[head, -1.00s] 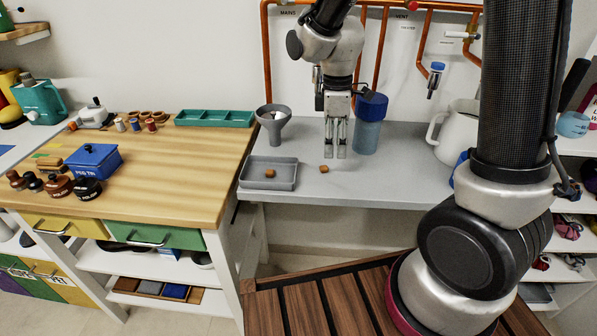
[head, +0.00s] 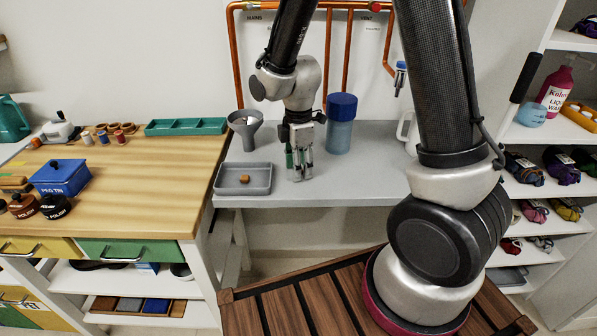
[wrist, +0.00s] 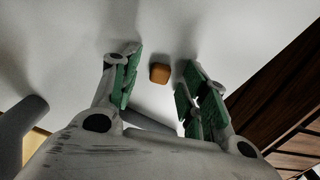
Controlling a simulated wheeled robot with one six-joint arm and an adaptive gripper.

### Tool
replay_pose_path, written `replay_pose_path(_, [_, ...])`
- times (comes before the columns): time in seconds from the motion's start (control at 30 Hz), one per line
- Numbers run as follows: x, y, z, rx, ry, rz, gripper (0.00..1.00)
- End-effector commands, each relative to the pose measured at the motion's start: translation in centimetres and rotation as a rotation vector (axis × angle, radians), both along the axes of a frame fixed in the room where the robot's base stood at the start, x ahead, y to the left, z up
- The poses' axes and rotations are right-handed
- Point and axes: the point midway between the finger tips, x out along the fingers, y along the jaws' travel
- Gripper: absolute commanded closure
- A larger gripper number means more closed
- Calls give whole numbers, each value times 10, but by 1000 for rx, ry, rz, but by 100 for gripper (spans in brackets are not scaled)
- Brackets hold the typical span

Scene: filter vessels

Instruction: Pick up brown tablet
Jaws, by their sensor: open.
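A small brown tablet (wrist: 160,73) lies on the grey worktop. In the wrist view it sits in the gap between the two fingers, near their tips, with clear space on both sides. In the head view this tablet is hidden by my gripper (head: 300,172), which points down low over the worktop. My gripper is open and empty, with green pads on its fingers. A second brown tablet (head: 244,178) lies in the grey tray (head: 262,190), left of my gripper in the head view.
A grey funnel-shaped vessel (head: 244,128) stands behind the tray. A blue-lidded jar (head: 341,130) stands behind and right of my gripper. A wooden bench (head: 150,190) adjoins on the left. The worktop's front right is clear.

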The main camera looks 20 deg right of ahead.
Motion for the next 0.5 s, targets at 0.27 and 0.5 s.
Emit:
replay_pose_path(0.27, [0,0,0,0,0,-1,73])
replay_pose_path(0.5, [0,0,0,0,0,-1,90])
